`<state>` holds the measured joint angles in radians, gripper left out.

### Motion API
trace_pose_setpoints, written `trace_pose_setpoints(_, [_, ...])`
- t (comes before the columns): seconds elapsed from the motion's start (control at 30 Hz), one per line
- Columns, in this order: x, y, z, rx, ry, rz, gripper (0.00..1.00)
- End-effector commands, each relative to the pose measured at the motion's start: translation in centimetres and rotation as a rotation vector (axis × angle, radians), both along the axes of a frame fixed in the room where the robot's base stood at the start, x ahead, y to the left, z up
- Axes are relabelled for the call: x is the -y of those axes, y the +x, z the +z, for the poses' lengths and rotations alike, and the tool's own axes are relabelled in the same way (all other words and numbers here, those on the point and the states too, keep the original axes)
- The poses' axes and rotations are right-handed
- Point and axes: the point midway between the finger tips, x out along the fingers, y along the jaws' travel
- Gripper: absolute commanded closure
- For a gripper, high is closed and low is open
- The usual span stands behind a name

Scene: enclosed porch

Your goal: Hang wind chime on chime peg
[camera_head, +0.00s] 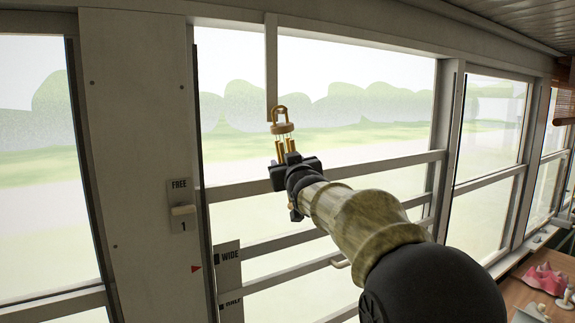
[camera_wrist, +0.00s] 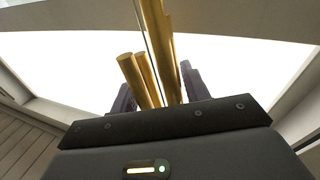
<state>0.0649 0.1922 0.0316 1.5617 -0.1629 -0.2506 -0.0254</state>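The wind chime (camera_head: 282,128) has a gold loop on top, a pale round disc, thin strings and several gold tubes. It is held up in front of the window, leaning slightly. My gripper (camera_head: 286,158) is at its lower end, with fingers on both sides of the tubes. In the wrist view the gold tubes (camera_wrist: 150,72) fill the space between the two dark fingers (camera_wrist: 158,92). A narrow pale bar (camera_head: 271,62) hangs from the top frame, its lower end beside the loop. I cannot tell whether the loop touches it, and no peg tip is clear there.
A wall panel (camera_head: 130,130) at left carries a plate marked FREE and 1 with a pale knob (camera_head: 182,210). Below is a plate marked WIDE (camera_head: 229,275). Window rails (camera_head: 390,158) run close behind my gripper. A wooden table (camera_head: 520,293) with a pink object (camera_head: 546,279) stands at lower right.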

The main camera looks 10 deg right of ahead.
Motion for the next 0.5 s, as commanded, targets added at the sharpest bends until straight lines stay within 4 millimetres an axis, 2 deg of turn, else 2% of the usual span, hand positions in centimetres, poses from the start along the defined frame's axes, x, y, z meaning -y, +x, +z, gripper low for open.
trace_pose_setpoints(0.03, [0.00, -0.01, 0.04, 0.001, 0.000, 0.000, 0.43])
trace_pose_setpoints(0.1, [0.00, -0.01, 0.04, 0.001, 0.000, 0.000, 0.33])
trace_pose_setpoints(0.5, [0.05, -0.58, -0.16, 0.000, 0.000, -0.001, 0.33])
